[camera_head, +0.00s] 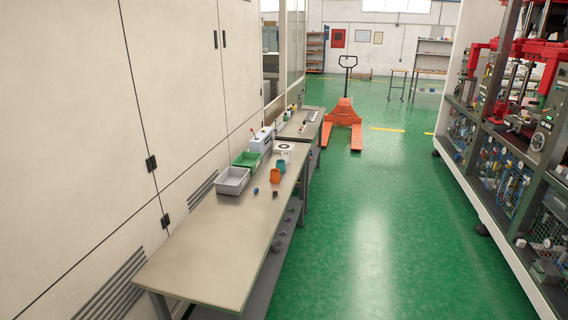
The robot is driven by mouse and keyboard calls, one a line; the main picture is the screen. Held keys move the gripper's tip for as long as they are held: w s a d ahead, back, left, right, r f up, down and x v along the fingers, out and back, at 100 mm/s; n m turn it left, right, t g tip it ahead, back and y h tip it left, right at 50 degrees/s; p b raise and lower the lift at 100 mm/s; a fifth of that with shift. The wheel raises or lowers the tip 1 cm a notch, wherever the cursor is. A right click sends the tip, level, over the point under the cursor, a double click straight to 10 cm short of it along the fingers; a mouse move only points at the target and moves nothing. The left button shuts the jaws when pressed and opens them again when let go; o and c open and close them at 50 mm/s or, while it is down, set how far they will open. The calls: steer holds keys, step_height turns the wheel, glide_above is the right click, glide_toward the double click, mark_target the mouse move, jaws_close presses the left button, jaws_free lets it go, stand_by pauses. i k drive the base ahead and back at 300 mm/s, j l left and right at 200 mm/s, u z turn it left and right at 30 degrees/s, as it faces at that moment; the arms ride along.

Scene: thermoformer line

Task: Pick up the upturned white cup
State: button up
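I cannot make out an upturned white cup for certain in the head view. An orange cup (276,175) and a teal cup (281,166) stand close together on the long workbench (205,247), near its right edge. A white item with a dark ring (284,148) lies behind them; it is too small to tell what it is. My gripper is not in view.
A grey bin (232,181) and a green bin (248,160) stand along the bench's left side. A small blue item (255,190) lies nearby. The near bench top is clear. An orange pallet jack (343,113) stands on the open green floor. Machinery (520,150) lines the right.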

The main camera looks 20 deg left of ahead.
mark_target(285, 154)
steer(key=i+j+u, duration=0.35)
steer(key=i, duration=0.25)
steer(key=i+u, duration=0.35)
steer(key=i, duration=1)
steer(key=i+j, duration=0.1)
steer(key=i, duration=0.65)
steer(key=i+j+z, duration=0.1)
steer(key=i, duration=0.6)
steer(key=i+j+z, duration=0.1)
steer(key=i+z, duration=0.15)
steer(key=i+j+z, duration=0.2)
steer(key=i, duration=0.25)
